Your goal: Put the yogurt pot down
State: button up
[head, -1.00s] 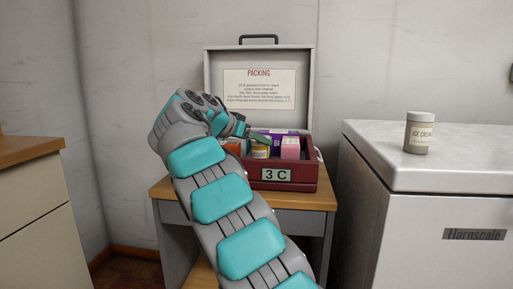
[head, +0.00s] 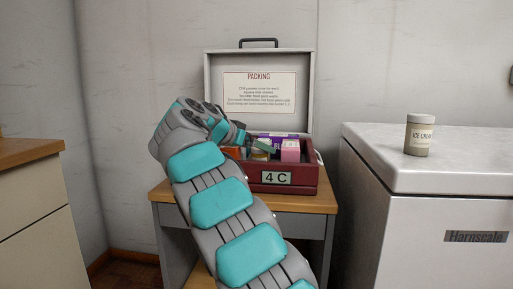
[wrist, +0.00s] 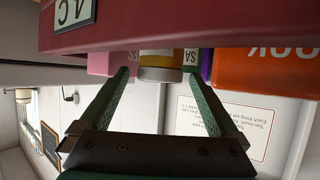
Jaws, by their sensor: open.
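In the wrist view, which is upside down, the pot is between the two fingers of my gripper (wrist: 163,88). The fingers are open, with a gap visible on each side of the pot. In the head view my gripper (head: 257,142) is over the box and hides part of the pot. I cannot read its label, and its base is hidden.
Pink (head: 290,150), purple and orange (wrist: 265,70) cartons crowd around the pot. The box's lid stands open behind, with a packing notice (head: 259,92). The box sits on a wooden-topped table (head: 300,200). An ice cream pot (head: 419,137) stands on the white freezer at right.

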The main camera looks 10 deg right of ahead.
jog(key=shift+r, duration=0.1)
jog(key=shift+s+a+r, duration=0.15)
jog(key=p+v, duration=0.1)
jog(key=v, duration=1)
jog(key=shift+s+a+p, duration=0.2)
jog(key=shift+p, duration=0.2)
